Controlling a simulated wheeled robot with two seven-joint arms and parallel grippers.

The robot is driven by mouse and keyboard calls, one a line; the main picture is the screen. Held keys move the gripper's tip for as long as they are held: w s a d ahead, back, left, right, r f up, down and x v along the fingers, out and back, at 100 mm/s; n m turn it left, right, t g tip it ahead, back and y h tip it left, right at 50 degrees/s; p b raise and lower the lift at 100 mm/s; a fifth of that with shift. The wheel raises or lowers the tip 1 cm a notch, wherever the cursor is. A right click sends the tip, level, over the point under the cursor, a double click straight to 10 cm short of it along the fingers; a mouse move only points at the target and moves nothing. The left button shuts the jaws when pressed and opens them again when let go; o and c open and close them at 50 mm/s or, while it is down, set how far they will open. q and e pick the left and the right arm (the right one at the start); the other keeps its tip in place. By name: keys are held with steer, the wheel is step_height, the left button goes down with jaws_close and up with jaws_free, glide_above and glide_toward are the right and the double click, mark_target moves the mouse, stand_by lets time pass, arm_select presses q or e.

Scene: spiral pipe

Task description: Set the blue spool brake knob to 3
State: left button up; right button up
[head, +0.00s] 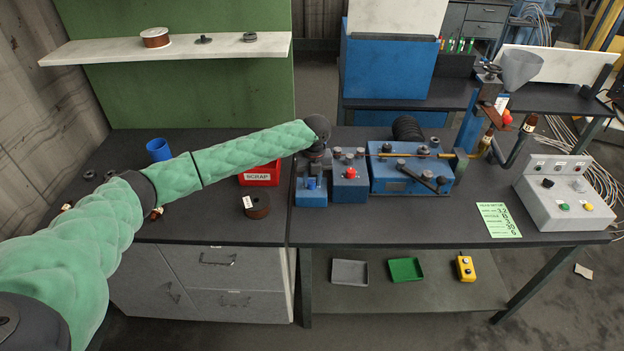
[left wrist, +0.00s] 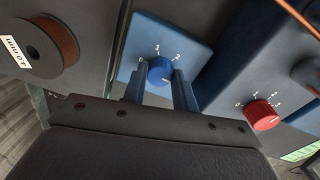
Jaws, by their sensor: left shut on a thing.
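The blue brake knob (left wrist: 160,71) sits on a blue panel (left wrist: 178,30) with white numbers around it; 0, 1 and 2 can be read, and no 3 shows. A small white mark shows on the knob's lower right; the exact setting is hard to tell. My left gripper (left wrist: 161,84) has its two fingers around the knob and is shut on it. In the head view the gripper (head: 314,168) reaches down over the small blue box (head: 303,197), and its wrist partly hides it. My right gripper is not in view.
A red knob (left wrist: 262,115) with its own numbers is close on the right. The copper wire spool (head: 257,205) and red scrap bin (head: 260,174) are to the left. A blue machine (head: 410,176), green card (head: 498,220) and grey control box (head: 563,200) are to the right.

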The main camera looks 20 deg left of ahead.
mark_target(313, 182)
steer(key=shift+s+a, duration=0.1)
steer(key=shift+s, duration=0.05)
arm_select(q)
steer(key=o, duration=1)
steer(key=shift+r, duration=0.35)
step_height(313, 182, up, 6)
steer(key=shift+d+f+b, duration=0.15)
steer(key=shift+f+b, duration=0.05)
steer(key=shift+b, duration=1.05)
steer(key=shift+w+r, duration=0.1)
steer(key=shift+r, duration=0.6)
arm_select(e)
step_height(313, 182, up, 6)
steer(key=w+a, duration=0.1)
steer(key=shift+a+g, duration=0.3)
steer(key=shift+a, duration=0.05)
